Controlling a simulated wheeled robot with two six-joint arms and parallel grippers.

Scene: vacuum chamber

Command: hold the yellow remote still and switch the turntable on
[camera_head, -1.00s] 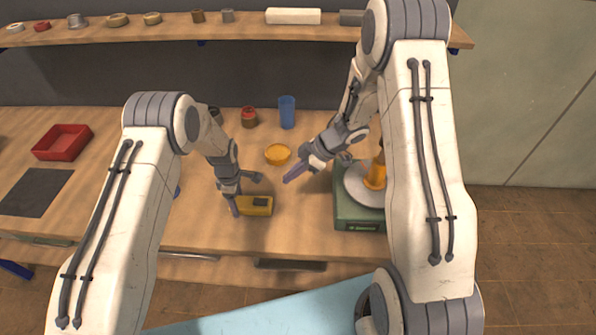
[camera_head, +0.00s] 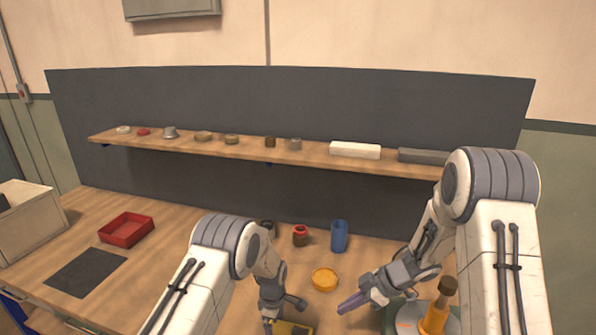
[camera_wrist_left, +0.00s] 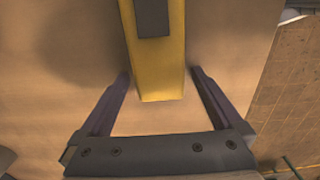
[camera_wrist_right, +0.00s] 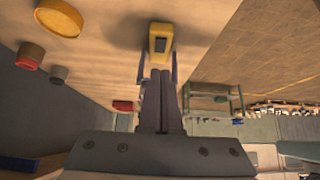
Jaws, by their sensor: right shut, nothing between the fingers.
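The yellow remote (camera_head: 292,327) lies on the bench, cut off by the bottom edge of the head view. In the left wrist view the remote (camera_wrist_left: 162,75) has its near end between the two spread fingers, with a gap on each side. My left gripper (camera_wrist_left: 160,100) is open. The turntable (camera_head: 400,318) shows only partly at the bottom right, with an amber bottle (camera_head: 437,312) standing on it; its front is out of view. My right gripper (camera_head: 342,309) is shut and empty, left of the turntable. The remote also shows in the right wrist view (camera_wrist_right: 160,36).
A yellow-orange bowl (camera_head: 324,279), a blue cup (camera_head: 339,236) and a red-lidded jar (camera_head: 300,235) stand behind the grippers. A red tray (camera_head: 126,230) and a dark mat (camera_head: 86,272) lie at left. A shelf (camera_head: 250,148) with small items runs above the bench.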

